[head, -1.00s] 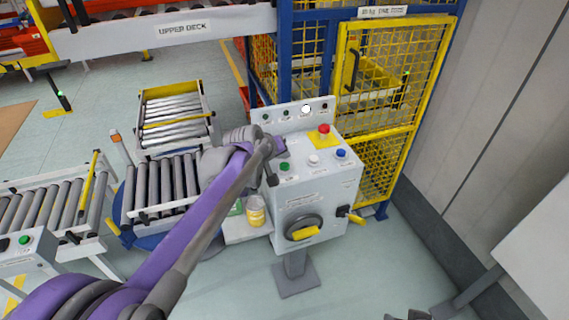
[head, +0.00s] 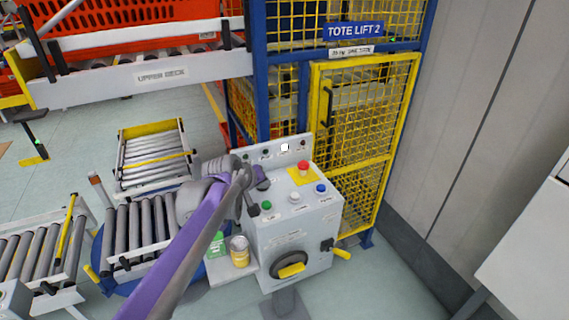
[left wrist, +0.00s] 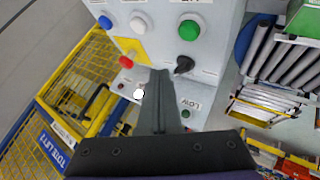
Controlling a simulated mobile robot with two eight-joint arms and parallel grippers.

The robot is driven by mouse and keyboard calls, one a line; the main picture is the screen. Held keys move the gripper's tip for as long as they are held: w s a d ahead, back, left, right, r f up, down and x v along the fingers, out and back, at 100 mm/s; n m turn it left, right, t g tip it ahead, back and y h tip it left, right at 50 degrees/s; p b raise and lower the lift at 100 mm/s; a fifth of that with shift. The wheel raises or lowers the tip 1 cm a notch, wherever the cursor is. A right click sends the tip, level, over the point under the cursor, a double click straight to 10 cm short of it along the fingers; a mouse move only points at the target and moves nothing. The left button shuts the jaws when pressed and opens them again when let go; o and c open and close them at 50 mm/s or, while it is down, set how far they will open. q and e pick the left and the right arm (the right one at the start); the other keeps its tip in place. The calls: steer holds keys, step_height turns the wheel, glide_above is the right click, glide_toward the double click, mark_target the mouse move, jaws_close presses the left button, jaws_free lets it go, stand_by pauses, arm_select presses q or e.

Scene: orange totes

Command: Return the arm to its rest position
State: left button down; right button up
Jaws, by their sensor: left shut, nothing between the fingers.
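My left arm reaches in from the lower left in the head view. Its gripper (head: 256,186) is at the left side of the grey control box (head: 290,230), near the green button (head: 267,205). In the left wrist view the left gripper (left wrist: 160,78) is shut and empty, its fingers together in front of the panel. The black selector knob (left wrist: 184,65) and the green button (left wrist: 189,30) show just beyond the fingers. I cannot tell whether the fingers touch the panel. My right gripper is not in view.
A red button on a yellow plate (head: 303,169), a white button (head: 295,196) and a blue button (head: 320,188) are on the box. A yellow mesh gate (head: 318,110) stands behind. Roller conveyors (head: 150,160) lie left. Open floor (head: 380,285) is at lower right.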

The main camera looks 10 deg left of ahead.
arm_select(q)
steer(key=s+f+m+g+y, duration=0.1)
steer(key=s+f+m, duration=0.2)
steer(key=s, duration=1.3)
steer(key=s+f+m+g+y, duration=0.1)
steer(key=s+f+m+g, duration=0.1)
steer(key=s+f, duration=0.7)
steer(key=s+m, duration=0.1)
steer(key=s, duration=0.6)
steer(key=shift+a, duration=0.2)
